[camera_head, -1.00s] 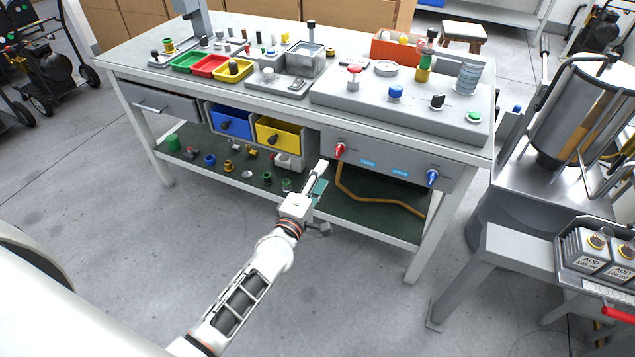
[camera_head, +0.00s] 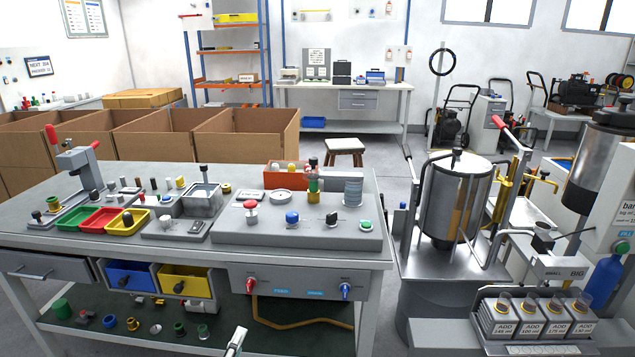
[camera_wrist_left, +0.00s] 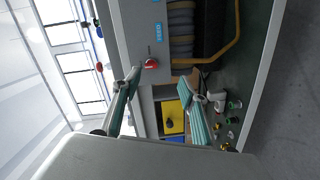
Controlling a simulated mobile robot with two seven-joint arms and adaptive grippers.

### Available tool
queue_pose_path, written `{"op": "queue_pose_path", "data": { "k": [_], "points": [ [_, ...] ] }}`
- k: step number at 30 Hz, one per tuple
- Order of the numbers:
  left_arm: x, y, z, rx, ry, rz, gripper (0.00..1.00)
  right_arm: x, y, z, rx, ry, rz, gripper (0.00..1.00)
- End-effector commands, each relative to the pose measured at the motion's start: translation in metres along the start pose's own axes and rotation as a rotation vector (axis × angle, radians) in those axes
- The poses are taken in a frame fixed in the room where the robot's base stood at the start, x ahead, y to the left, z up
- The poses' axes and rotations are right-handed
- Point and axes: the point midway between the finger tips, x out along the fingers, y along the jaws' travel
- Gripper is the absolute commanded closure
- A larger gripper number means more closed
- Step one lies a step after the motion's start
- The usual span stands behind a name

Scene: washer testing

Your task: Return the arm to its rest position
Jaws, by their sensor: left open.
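My left gripper (camera_head: 236,342) shows only as a pale fingertip at the bottom edge of the head view. The rest of that arm is out of the picture. In the left wrist view the same gripper (camera_wrist_left: 159,78) has its two teal-padded fingers spread apart, with nothing held between them. It is in front of the workbench (camera_head: 379,253); the gap to the bench is hard to judge. In the wrist view a red knob (camera_wrist_left: 98,66) and a yellow drawer (camera_wrist_left: 173,117) show beyond the fingers. My right gripper is not in view.
The bench carries green, red and yellow trays (camera_head: 127,222) and a control panel (camera_head: 300,240). Its lower shelf holds small parts and an orange hose (camera_head: 300,323). Cardboard boxes (camera_head: 245,135) stand behind.

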Motion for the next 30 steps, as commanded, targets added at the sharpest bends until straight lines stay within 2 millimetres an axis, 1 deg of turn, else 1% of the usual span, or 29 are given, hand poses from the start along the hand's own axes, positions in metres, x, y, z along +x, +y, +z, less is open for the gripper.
{"op": "queue_pose_path", "data": {
  "k": [1,2,3,4,7,8,9,12,15,18,20,24,30],
  "points": [
    [-0.022,0.005,0.007,0.127,-0.040,-0.018,0.57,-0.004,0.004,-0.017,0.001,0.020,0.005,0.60],
    [-0.036,0.002,0.014,0.215,-0.069,-0.033,0.57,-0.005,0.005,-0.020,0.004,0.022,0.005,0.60],
    [-0.055,-0.002,0.023,0.334,-0.109,-0.054,0.57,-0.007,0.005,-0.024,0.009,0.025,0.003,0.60],
    [-0.070,-0.007,0.029,0.424,-0.141,-0.071,0.57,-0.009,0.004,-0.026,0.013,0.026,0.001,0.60],
    [-0.122,-0.022,0.047,0.712,-0.253,-0.120,0.57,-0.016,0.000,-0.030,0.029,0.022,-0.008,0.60],
    [-0.138,-0.027,0.052,0.795,-0.286,-0.132,0.57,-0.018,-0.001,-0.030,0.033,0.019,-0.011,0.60],
    [-0.158,-0.033,0.056,0.899,-0.331,-0.148,0.57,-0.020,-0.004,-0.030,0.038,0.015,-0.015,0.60],
    [-0.203,-0.045,0.064,1.122,-0.433,-0.178,0.57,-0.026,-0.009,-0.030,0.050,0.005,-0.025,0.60],
    [-0.236,-0.053,0.067,1.281,-0.511,-0.195,0.57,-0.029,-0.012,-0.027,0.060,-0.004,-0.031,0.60],
    [-0.255,-0.058,0.068,1.372,-0.556,-0.203,0.57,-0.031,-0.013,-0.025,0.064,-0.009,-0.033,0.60],
    [-0.260,-0.060,0.068,1.398,-0.569,-0.205,0.57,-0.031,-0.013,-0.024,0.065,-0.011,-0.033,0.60],
    [-0.262,-0.062,0.068,1.411,-0.576,-0.207,0.57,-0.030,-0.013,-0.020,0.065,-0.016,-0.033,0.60],
    [-0.262,-0.062,0.068,1.407,-0.575,-0.207,0.57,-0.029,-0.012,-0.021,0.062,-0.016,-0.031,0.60]
  ]
}}
